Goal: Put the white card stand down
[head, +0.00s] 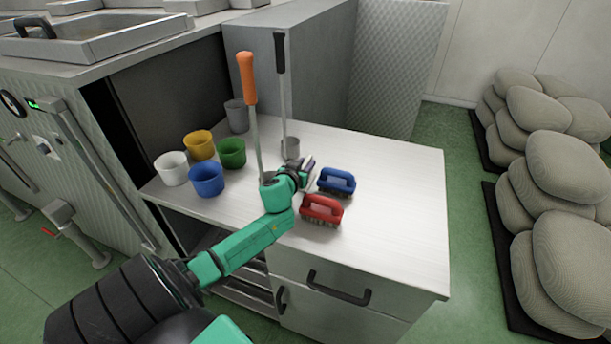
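My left gripper (306,172) is over the middle of the white worktop (385,215), between the tool with the orange handle and the two brushes. Its fingers are small and partly hidden by its own green wrist. A small pale sliver shows at the fingers. I cannot tell whether it is the white card stand or part of the gripper, nor whether the fingers are shut on it. No white card stand shows clearly elsewhere. My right gripper is not in view.
A blue brush (337,181) and a red brush (322,210) lie right of the gripper. Tools with an orange handle (246,78) and a black handle (280,52) stand upright. White (172,170), yellow (200,145), blue (206,180), green (232,153) and grey cups stand left. The worktop's right side is clear.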

